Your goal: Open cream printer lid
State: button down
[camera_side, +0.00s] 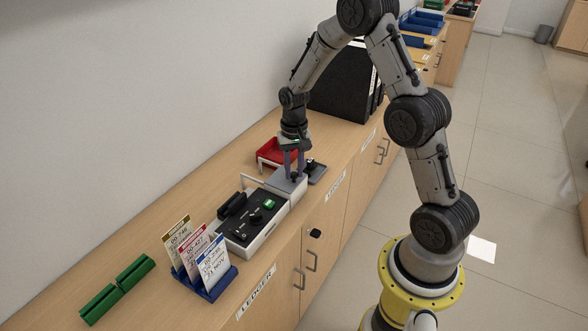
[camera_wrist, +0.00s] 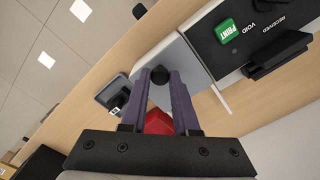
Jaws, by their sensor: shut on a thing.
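The cream printer (camera_side: 277,240) sits on the wooden counter, with a black top panel, dark knobs and a green PRINT button (camera_wrist: 227,30). At its far end is a pale grey lid (camera_side: 281,184), which also shows in the wrist view (camera_wrist: 172,54). The lid looks about level; I cannot tell whether it is lifted at all. My gripper (camera_side: 294,174) points down over the lid. In the wrist view my gripper (camera_wrist: 160,76) is shut on a round black knob (camera_wrist: 160,75) on the lid. In the side view the fingers hide the knob.
A red tray (camera_side: 272,153) lies behind the lid and a small grey device (camera_side: 315,171) to its right. Black binders (camera_side: 340,85) stand further back. A blue holder with cards (camera_side: 222,278) and green blocks (camera_side: 120,288) are nearer. The wall runs along the left.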

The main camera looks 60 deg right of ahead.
jog(key=w, duration=0.8)
jog(key=shift+w, duration=0.35)
jog(key=c, duration=0.7)
grip_release()
jog(key=shift+o, duration=0.2)
jog(key=shift+r, duration=0.1)
notch_tip(320, 180, up, 14)
